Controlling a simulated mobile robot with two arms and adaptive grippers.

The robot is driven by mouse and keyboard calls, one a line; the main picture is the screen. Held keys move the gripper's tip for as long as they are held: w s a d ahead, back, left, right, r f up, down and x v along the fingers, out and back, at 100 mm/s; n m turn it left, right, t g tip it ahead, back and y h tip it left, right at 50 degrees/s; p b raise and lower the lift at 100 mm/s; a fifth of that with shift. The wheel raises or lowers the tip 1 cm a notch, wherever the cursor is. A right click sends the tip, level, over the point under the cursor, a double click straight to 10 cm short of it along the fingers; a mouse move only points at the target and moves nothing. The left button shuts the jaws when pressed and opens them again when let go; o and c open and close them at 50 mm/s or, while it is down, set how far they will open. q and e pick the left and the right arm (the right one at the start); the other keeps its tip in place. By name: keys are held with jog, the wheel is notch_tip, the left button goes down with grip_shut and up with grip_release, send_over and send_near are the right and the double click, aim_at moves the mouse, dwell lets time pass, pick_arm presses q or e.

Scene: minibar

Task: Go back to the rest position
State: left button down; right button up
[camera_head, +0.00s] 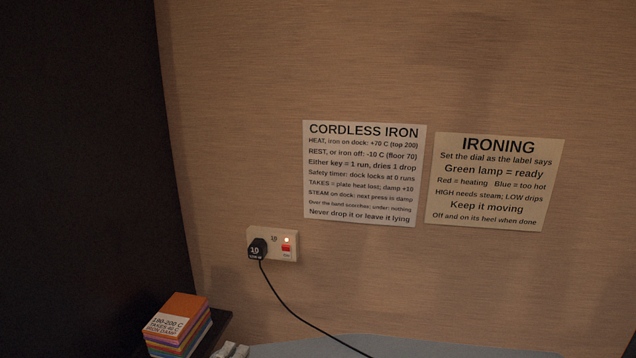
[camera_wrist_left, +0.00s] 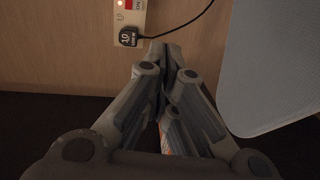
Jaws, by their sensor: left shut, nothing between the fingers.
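My left gripper (camera_wrist_left: 165,50) fills the middle of the left wrist view. Its two fingers are together with nothing between them. In the head view only its grey fingertips (camera_head: 231,350) show at the bottom edge, just right of the folded stack. The gripper points toward the wall below the socket and touches nothing that I can see. My right gripper is in neither view.
A wall socket (camera_head: 288,256) with a lit lamp and red switch holds a black plug (camera_head: 257,249); its cord (camera_head: 300,319) runs down right. A folded colourful stack (camera_head: 180,322) stands left. A pale blue-grey board (camera_head: 400,347) lies right. Two notices (camera_head: 363,174) (camera_head: 495,181) hang above.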

pick_arm(q)
jog(key=s+f+m+g+y, duration=0.1)
jog(key=s+f+m+g, duration=0.7)
jog(key=s+f, duration=0.4)
jog(key=s+a+f+m+g+y, duration=0.1)
jog(key=s+a+m+g, duration=0.1)
jog(key=s+m, duration=0.5)
jog(key=s+a+f+m+g+y, duration=0.1)
jog(key=s+a+f+m+g, duration=0.15)
jog(key=s, duration=0.75)
notch_tip(320, 180, down, 27)
jog(key=s+g, duration=0.2)
jog(key=s, duration=0.1)
jog(key=s+a+f, duration=0.2)
jog(key=s+f, duration=1.3)
jog(key=s, duration=0.1)
jog(key=shift+f+g+b, duration=0.2)
jog(key=shift+g+b, duration=0.1)
jog(key=shift+g, duration=0.15)
jog(key=shift+w+a, duration=0.1)
